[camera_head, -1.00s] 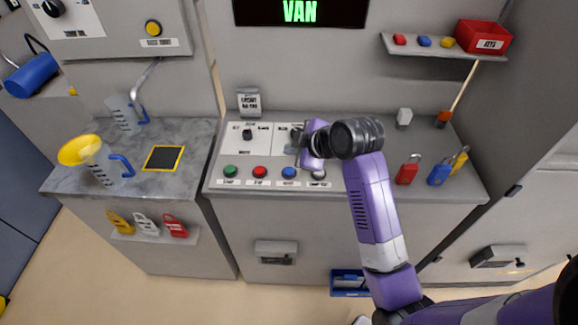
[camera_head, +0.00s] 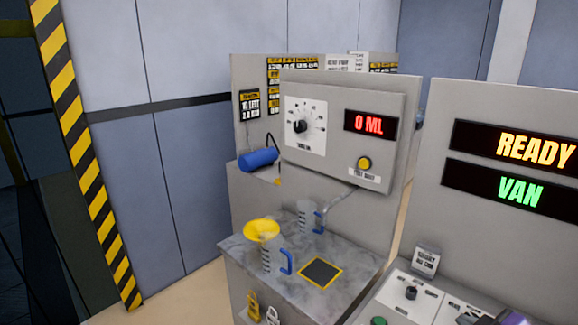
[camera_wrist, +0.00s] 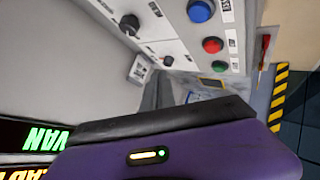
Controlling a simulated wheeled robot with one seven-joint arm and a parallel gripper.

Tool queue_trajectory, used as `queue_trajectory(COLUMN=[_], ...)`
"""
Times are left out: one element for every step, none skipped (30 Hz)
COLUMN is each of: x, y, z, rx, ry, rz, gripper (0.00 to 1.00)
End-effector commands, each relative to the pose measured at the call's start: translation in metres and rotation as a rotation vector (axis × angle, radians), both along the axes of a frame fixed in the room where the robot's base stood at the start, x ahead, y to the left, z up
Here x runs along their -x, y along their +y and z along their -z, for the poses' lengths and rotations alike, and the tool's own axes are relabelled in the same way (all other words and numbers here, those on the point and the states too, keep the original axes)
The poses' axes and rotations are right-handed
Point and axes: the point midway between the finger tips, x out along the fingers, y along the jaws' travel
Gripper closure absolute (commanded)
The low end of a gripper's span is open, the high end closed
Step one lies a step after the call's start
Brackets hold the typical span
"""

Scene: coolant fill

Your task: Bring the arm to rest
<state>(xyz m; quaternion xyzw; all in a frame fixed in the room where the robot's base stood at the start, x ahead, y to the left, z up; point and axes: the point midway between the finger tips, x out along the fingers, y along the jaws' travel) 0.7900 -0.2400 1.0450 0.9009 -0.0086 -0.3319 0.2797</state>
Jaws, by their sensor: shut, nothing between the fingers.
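My gripper (camera_wrist: 160,120) fills the lower part of the wrist view as a purple body with a dark bar along its edge and a small lit indicator. It is shut and holds nothing; its fingertips are not clear. In the head view only a purple bit of my arm (camera_head: 515,319) shows at the bottom right edge, over the control panel (camera_head: 432,298). The rest of the arm is out of frame. In the wrist view the panel's blue button (camera_wrist: 201,11), red button (camera_wrist: 212,45) and green button (camera_wrist: 219,67) lie above my gripper, apart from it.
A marble-topped counter (camera_head: 345,262) carries a jug with a yellow funnel (camera_head: 262,230), a second jug (camera_head: 307,214) and a black pad with a yellow border (camera_head: 321,272). A dispenser above reads 0 ML (camera_head: 370,124). Signs read READY (camera_head: 535,147) and VAN (camera_head: 520,191). Open floor lies left of the counter.

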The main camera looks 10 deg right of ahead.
Motion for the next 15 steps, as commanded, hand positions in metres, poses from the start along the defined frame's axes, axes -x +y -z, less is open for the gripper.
queue_trajectory(x=[-0.005, -0.007, -0.006, -0.005, -0.004, -0.001, 0.002, 0.006, 0.012, 0.016, 0.022, 0.029, 0.036, 0.043, 0.052], y=[-0.007, -0.011, -0.014, -0.015, -0.014, -0.010, -0.007, -0.003, 0.004, 0.010, 0.016, 0.025, 0.033, 0.040, 0.051], z=[-0.016, -0.023, -0.030, -0.034, -0.036, -0.038, -0.038, -0.039, -0.038, -0.037, -0.036, -0.035, -0.033, -0.032, -0.030], rx=[-0.003, -0.009, -0.021, -0.031, -0.044, -0.061, -0.075, -0.091, -0.114, -0.129, -0.146, -0.170, -0.188, -0.204, -0.228], ry=[-0.071, -0.113, -0.166, -0.206, -0.242, -0.289, -0.324, -0.359, -0.403, -0.435, -0.465, -0.501, -0.528, -0.553, -0.583], rz=[0.047, 0.077, 0.115, 0.140, 0.162, 0.188, 0.206, 0.223, 0.242, 0.254, 0.264, 0.274, 0.281, 0.286, 0.289], gripper=[1.00, 1.00, 1.00, 1.00, 1.00, 1.00, 1.00, 1.00, 1.00, 1.00, 1.00, 1.00, 1.00, 1.00, 1.00])
